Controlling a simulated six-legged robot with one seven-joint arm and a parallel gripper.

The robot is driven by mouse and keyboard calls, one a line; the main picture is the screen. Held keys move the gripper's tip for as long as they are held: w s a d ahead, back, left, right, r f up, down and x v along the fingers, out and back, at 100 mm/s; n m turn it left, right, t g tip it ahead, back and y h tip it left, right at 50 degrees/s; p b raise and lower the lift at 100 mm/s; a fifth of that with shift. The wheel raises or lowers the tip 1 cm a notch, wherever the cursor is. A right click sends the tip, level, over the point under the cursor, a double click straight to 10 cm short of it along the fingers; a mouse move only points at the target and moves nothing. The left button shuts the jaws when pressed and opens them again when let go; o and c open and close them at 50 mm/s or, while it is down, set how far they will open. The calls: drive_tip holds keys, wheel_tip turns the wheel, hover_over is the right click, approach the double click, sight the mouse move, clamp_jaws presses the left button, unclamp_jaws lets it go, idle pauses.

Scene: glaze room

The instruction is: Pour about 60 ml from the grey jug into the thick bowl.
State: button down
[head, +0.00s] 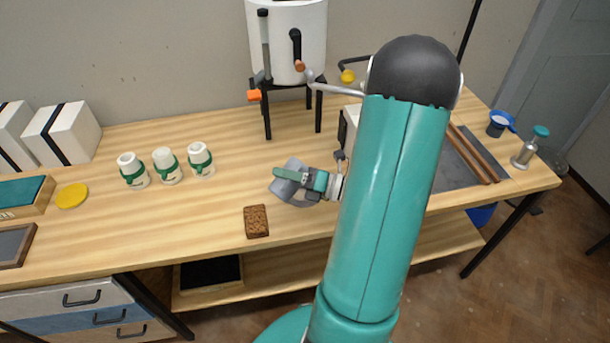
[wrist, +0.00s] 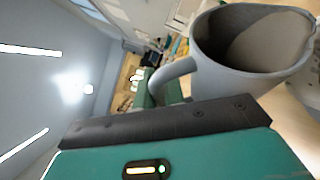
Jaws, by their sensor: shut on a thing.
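The grey jug (head: 287,189) is at my gripper (head: 318,181), over the middle of the bench near its front. In the wrist view the jug (wrist: 250,60) fills the upper right, with its handle (wrist: 172,78) beside the jaws. My gripper is shut on the jug. The jug looks tilted, but I cannot tell how far. Its inside looks grey and shaded; no liquid or stream can be made out. I cannot make out the thick bowl in either view; my arm hides part of the bench.
A brown sponge-like block (head: 256,221) lies just left of the jug, near the front edge. Several white-and-green jars (head: 167,166) stand farther left. A white tank (head: 287,40) on a black stand (head: 267,118) rises behind. Clear bench lies between the jars and stand.

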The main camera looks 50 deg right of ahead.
drive_tip(key=shift+d+f, duration=0.1)
drive_tip(key=shift+d, duration=0.2)
drive_tip(key=shift+s+a, duration=0.15)
drive_tip(key=shift+a, duration=0.35)
drive_tip(key=shift+d, duration=0.25)
drive_tip(key=shift+a, duration=0.15)
drive_tip(key=shift+t, duration=0.3)
drive_tip(key=shift+m, duration=0.3)
drive_tip(key=shift+d+m, duration=0.25)
drive_tip(key=shift+m, duration=0.15)
